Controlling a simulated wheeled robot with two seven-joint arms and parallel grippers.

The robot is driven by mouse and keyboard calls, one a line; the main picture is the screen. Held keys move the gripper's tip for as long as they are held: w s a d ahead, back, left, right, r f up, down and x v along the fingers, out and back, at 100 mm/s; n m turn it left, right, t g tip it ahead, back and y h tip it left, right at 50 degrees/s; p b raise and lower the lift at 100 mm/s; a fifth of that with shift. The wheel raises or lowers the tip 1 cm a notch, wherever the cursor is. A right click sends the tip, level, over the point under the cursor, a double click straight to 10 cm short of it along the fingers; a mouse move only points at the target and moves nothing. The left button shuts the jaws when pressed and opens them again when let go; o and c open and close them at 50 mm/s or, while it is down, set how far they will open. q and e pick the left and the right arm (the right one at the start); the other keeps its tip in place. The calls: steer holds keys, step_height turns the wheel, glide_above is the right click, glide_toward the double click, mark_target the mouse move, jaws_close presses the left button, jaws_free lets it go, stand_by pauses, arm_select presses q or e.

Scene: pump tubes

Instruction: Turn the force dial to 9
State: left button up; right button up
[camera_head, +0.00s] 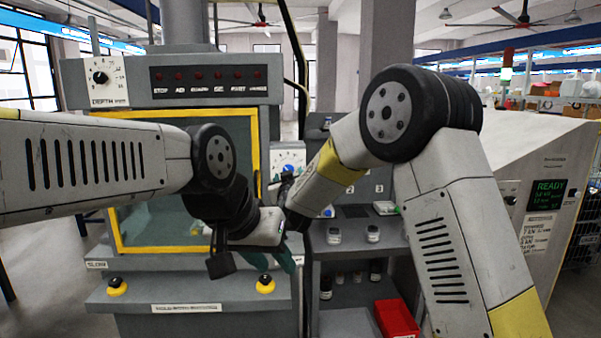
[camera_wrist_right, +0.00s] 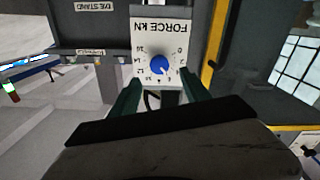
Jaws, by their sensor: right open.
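The force dial is a blue knob (camera_wrist_right: 157,64) on a white panel marked FORCE kN (camera_wrist_right: 160,30), seen upside down in the right wrist view. In the head view the white dial panel (camera_head: 288,158) is beside the yellow-framed press window, partly covered by my right wrist. My right gripper (camera_wrist_right: 159,92) is open, with its green fingers on either side of the panel's dial end and the knob between and beyond them. I cannot tell whether they touch it, nor the exact setting. My left gripper (camera_head: 272,259) hangs in front of the press; its green fingers are partly hidden.
The press front has a DEPTH dial (camera_head: 100,77), a row of red lights and two yellow-based buttons (camera_head: 117,286) (camera_head: 265,284). A shelf (camera_head: 345,268) with small jars and a red bin (camera_head: 396,318) stands right of it. Both my arms cross close together before the press.

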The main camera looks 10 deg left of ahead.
steer(key=x, duration=0.6)
steer(key=shift+f, duration=0.1)
jaws_close()
